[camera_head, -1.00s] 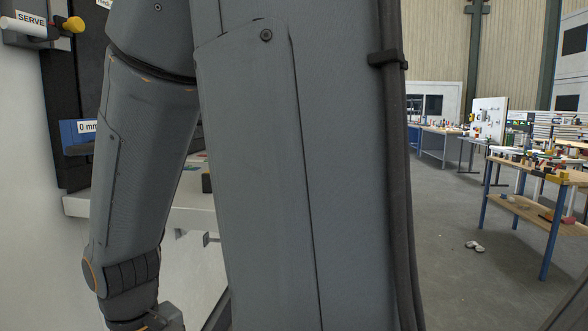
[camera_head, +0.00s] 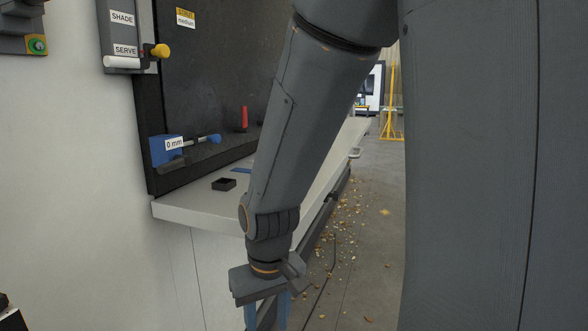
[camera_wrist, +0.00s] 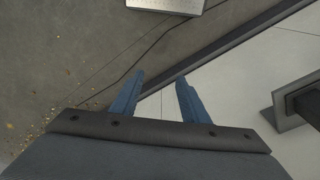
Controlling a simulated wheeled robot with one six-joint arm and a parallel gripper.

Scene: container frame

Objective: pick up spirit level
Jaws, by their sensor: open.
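I cannot make out a spirit level in either view. My gripper (camera_head: 268,312) hangs low in front of the light counter in the head view, pointing down, with its lower end near the bottom edge. In the wrist view its two blue fingers (camera_wrist: 158,85) are apart with nothing between them, above the floor and a pale surface. My arm covers part of the counter and what may lie behind it.
A dark panel (camera_head: 215,75) stands behind. Crumbs litter the grey floor (camera_head: 345,270); a yellow stand (camera_head: 391,110) is farther back.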

